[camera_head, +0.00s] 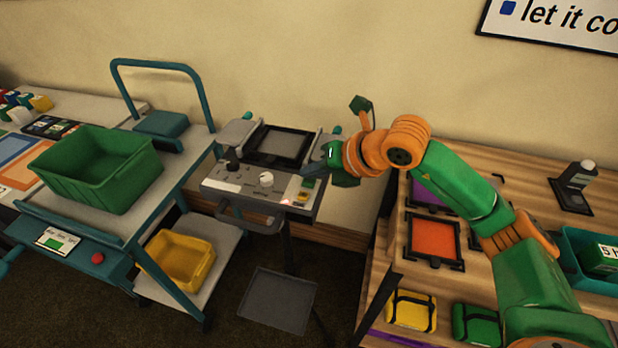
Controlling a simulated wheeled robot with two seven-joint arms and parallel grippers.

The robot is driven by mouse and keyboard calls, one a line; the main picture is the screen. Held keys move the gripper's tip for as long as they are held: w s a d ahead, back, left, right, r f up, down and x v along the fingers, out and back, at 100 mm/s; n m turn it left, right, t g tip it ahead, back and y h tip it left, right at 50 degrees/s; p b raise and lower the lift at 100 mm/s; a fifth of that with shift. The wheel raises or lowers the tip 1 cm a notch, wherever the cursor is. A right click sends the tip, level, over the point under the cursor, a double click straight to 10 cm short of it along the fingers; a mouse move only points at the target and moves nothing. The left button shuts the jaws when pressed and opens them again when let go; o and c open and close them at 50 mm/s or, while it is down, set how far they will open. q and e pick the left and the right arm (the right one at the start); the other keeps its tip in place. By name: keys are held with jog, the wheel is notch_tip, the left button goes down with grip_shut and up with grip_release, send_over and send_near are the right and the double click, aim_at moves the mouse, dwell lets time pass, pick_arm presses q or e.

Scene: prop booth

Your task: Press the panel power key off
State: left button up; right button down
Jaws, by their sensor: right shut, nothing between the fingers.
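The grey control panel (240,188) stands in the middle on a stand. A small red glow (287,201) shows beside that cluster. Which key is the power key is too small to tell. My right gripper (312,177) is shut and empty, with its tips just above the right end of the panel. Whether it touches a key cannot be told. My left gripper is not in view.
A teal cart with a green bin (97,167) and a yellow bin (180,258) stands at the left. A framed tray (281,143) lies behind the panel. A wooden bench at the right holds an orange pad (434,238) and cases. A grey plate (277,300) is below the panel.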

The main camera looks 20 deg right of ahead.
aim_at(312, 184)
notch_tip(312, 184, up, 6)
jog(key=p, duration=0.4)
jog(key=shift+r, duration=0.15)
